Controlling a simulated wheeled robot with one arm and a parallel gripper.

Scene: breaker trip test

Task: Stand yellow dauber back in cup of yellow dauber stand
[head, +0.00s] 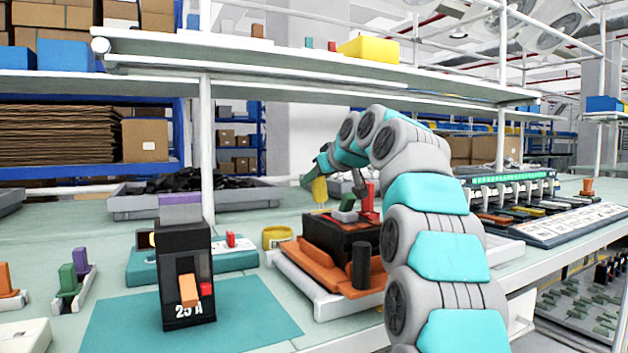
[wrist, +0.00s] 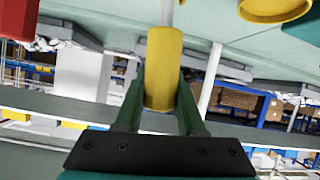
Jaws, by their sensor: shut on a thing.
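My gripper (head: 321,168) is shut on the yellow dauber (head: 319,190), which hangs roughly upright above the bench. The wrist view shows the dauber's yellow handle (wrist: 163,65) between the two green fingers, with a thin pale stem at its far end. The yellow cup of the stand (head: 277,237) sits on the bench, below and to the left of the dauber in the head view. The cup's rim (wrist: 275,10) also shows at the top right of the wrist view, apart from the dauber. The inside of the cup is hidden in the head view.
A black and orange fixture (head: 340,240) with a red lever (head: 367,198) stands right of the cup, close to my arm. A black 25 A breaker (head: 184,270) stands on a teal mat (head: 245,318). A grey tray (head: 150,203) lies behind. A shelf (head: 300,62) runs above.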

